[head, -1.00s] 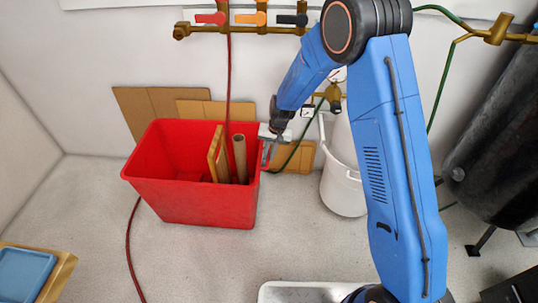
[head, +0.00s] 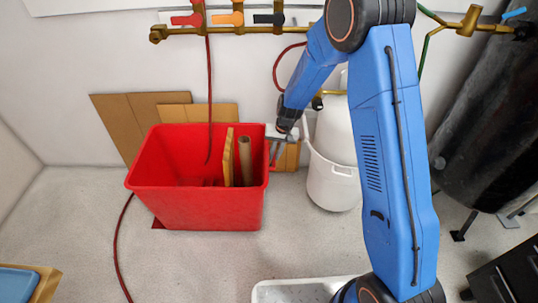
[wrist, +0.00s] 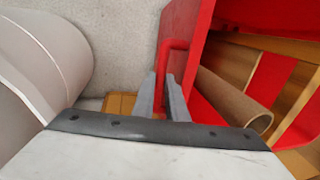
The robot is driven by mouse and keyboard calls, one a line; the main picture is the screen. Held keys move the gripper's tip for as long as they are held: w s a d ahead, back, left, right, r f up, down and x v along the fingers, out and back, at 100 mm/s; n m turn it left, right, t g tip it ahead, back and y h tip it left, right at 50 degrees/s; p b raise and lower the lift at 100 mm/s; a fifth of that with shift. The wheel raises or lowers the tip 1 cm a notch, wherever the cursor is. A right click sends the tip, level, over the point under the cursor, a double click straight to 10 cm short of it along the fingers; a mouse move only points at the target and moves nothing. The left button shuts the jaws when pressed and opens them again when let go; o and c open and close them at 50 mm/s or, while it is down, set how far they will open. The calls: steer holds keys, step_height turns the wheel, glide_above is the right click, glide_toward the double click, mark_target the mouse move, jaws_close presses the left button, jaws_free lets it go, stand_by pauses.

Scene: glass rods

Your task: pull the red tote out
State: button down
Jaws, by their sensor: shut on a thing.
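The red tote (head: 205,208) stands on the floor by the back wall in the head view. It holds a thin wooden board (head: 228,160) and a brown cardboard tube (head: 245,160). My gripper (head: 274,155) is at the tote's right side. The tube (wrist: 235,100) shows inside the tote to the right of the fingers. The tote's far lower side is hidden in the wrist view.
A white bin (head: 333,185) stands just right of my gripper. Cardboard sheets (head: 115,115) lean on the wall behind the tote. A red hose (head: 118,245) runs along the floor at left. A pale tray (head: 300,290) is in front; floor between it and the tote is clear.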

steer(key=shift+d, duration=0.1)
steer(key=c, duration=1.8)
jaws_free()
steer(key=shift+o, duration=0.2)
steer(key=shift+r, duration=0.1)
step_height(320, 180, up, 7)
steer(key=d, duration=0.1)
steer(key=shift+d, duration=0.25)
